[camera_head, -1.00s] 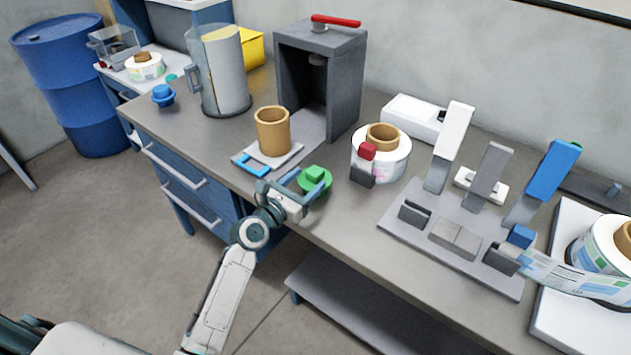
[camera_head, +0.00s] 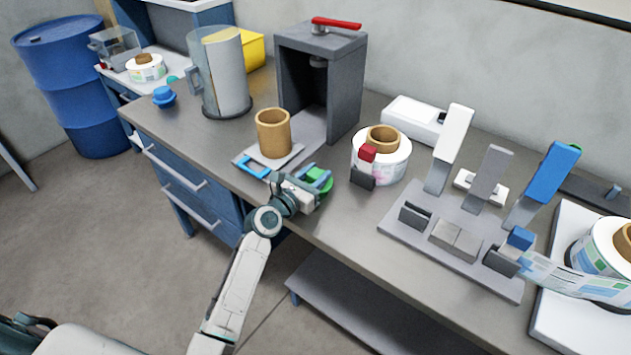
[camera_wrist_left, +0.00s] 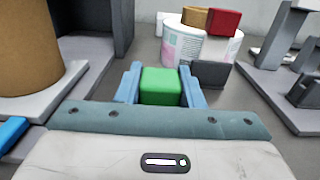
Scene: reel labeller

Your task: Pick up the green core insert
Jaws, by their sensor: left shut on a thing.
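The green core insert (camera_head: 320,181) is at the bench's front edge, partly hidden by my left gripper (camera_head: 314,176) in the head view. In the left wrist view the green block of the insert (camera_wrist_left: 160,86) sits between the two blue fingers of my left gripper (camera_wrist_left: 161,84), which is shut on it. The insert's wider base is hidden in the wrist view. I cannot tell whether it is clear of the bench top. My right gripper is not in view.
A grey press (camera_head: 345,75) is behind.

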